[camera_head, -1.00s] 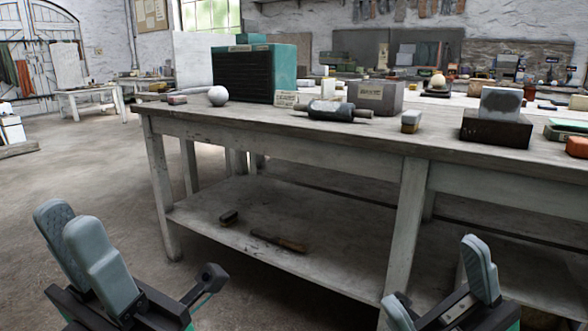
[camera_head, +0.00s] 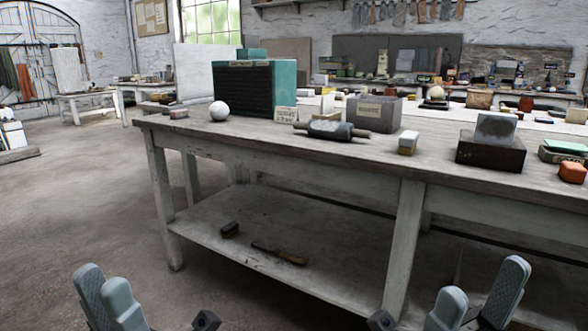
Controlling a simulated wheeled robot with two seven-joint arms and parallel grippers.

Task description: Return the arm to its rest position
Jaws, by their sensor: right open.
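My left gripper (camera_head: 103,281) is at the bottom left of the head view, low in front of the workbench. Its two pale blue-grey fingers show side by side, and the gap between them is hard to judge. My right gripper (camera_head: 481,281) is at the bottom right, in front of the bench. Its fingers are apart, with nothing seen between them. Both wrists are cut off by the lower edge. A white plaster sphere (camera_head: 219,111) rests on the bench top at the left, well away from both grippers.
The wooden workbench (camera_head: 290,158) spans the middle and right, with a lower shelf (camera_head: 205,221) holding a brush and a tool. A teal cabinet (camera_head: 285,87), a roller (camera_head: 333,131) and blocks stand on top. The floor (camera_head: 85,205) at the left is clear.

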